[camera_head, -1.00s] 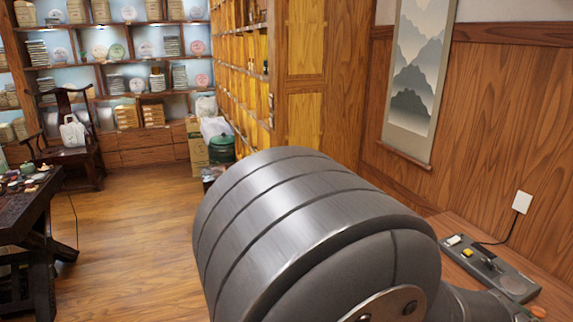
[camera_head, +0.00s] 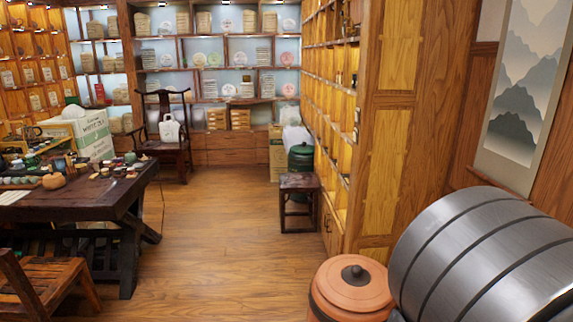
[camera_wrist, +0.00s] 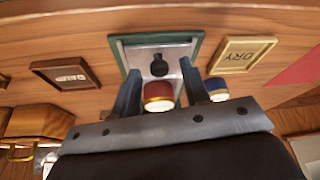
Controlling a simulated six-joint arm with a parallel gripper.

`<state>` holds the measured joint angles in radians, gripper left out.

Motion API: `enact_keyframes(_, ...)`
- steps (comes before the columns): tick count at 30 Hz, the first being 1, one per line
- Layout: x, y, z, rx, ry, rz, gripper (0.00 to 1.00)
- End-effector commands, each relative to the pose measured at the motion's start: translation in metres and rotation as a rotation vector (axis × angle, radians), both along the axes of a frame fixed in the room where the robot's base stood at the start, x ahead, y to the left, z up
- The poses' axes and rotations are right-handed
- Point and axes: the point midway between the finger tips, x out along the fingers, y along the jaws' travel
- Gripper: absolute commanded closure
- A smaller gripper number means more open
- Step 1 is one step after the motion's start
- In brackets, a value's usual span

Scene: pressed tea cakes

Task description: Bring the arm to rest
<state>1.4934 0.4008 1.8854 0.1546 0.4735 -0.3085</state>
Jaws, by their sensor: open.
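My gripper (camera_wrist: 160,68) shows in the wrist view, its two dark fingers spread apart with nothing clasped. A red-topped jar (camera_wrist: 158,92) shows in the gap between the fingers, and a blue-topped jar (camera_wrist: 217,86) is just right of the right finger. I cannot tell their depth relative to the fingers. Beyond the fingertips is a green-edged tray (camera_wrist: 121,52) with a grey inside and a small black object (camera_wrist: 159,65). My gripper does not show in the head view, where a large grey link of my arm fills the lower right.
A framed sign reading DRY (camera_wrist: 241,55) and another framed sign (camera_wrist: 65,74) lie on the wood surface. A lidded terracotta jar (camera_head: 350,290) stands beside my arm. A dark tea table (camera_head: 95,205) and wooden chair (camera_head: 40,290) are left. The middle floor (camera_head: 220,240) is clear.

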Motion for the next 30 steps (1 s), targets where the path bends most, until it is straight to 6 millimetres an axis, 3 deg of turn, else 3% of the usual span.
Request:
enact_keyframes(11, -0.003, 0.011, 0.03, -0.004, -0.001, 0.0, 0.58)
enact_keyframes(30, -0.014, 0.05, 0.127, -0.003, -0.001, -0.001, 0.58)
